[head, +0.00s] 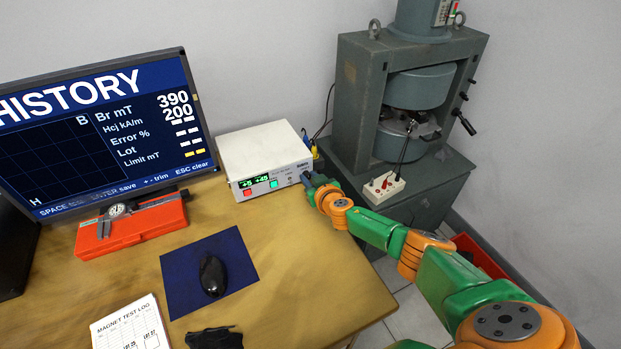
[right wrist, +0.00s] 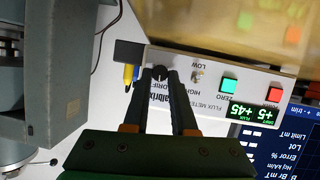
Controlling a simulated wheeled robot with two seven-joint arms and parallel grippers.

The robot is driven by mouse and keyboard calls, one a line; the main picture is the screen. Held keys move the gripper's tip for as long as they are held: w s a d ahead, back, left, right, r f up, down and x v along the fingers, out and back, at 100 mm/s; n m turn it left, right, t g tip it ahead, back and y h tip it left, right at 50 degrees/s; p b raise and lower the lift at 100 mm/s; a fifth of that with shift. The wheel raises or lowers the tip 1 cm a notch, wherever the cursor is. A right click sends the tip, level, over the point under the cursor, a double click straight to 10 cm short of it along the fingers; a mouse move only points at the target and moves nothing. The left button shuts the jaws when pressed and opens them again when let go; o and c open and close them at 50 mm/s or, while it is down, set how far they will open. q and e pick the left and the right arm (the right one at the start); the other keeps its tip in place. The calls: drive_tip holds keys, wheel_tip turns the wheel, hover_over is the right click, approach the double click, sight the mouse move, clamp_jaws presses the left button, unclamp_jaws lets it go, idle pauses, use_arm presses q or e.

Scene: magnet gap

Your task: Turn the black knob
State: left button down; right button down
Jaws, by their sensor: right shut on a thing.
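The black knob (right wrist: 160,73) is on the front panel of the white flux meter (head: 265,148), near the "DRIFT" lettering. My right gripper (right wrist: 160,80) has one finger on each side of the knob and is shut on it. In the head view my right gripper (head: 308,181) is at the right end of the meter's front and hides the knob. The meter's green display (right wrist: 250,112) reads +5 and +45. My left gripper is not in view.
Beside the knob are a toggle switch (right wrist: 197,75), a green button (right wrist: 229,85) and a red button (right wrist: 274,94). Yellow and blue plugs (right wrist: 128,75) sit close to it. A monitor (head: 100,130) stands left; a grey press (head: 405,100) stands right.

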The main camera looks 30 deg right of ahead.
drive_tip(key=shift+a+f+n+h+b, duration=0.15)
drive_tip(key=shift+f+n+h+b, duration=0.1)
drive_tip(key=shift+n+h+b, duration=0.5)
drive_tip(key=shift+a+f+n+h+b, duration=0.1)
drive_tip(key=shift+n+h+b, duration=0.4)
drive_tip(key=shift+n, duration=0.25)
drive_tip(key=n+h+b, duration=0.1)
drive_tip(key=n+b, duration=0.1)
drive_tip(key=n+t+h+b, duration=0.1)
drive_tip(key=b, duration=0.2)
drive_tip(key=shift+a+f+n, duration=0.15)
drive_tip(key=shift+f+n, duration=0.05)
drive_tip(key=shift+n, duration=0.2)
drive_tip(key=shift+r+n+t+h+b, duration=0.1)
drive_tip(key=shift+n+t+h+b, duration=0.4)
drive_tip(key=shift+n+b, duration=0.85)
drive_tip(key=c, duration=0.7)
unclamp_jaws()
drive_tip(key=shift+a, duration=0.1)
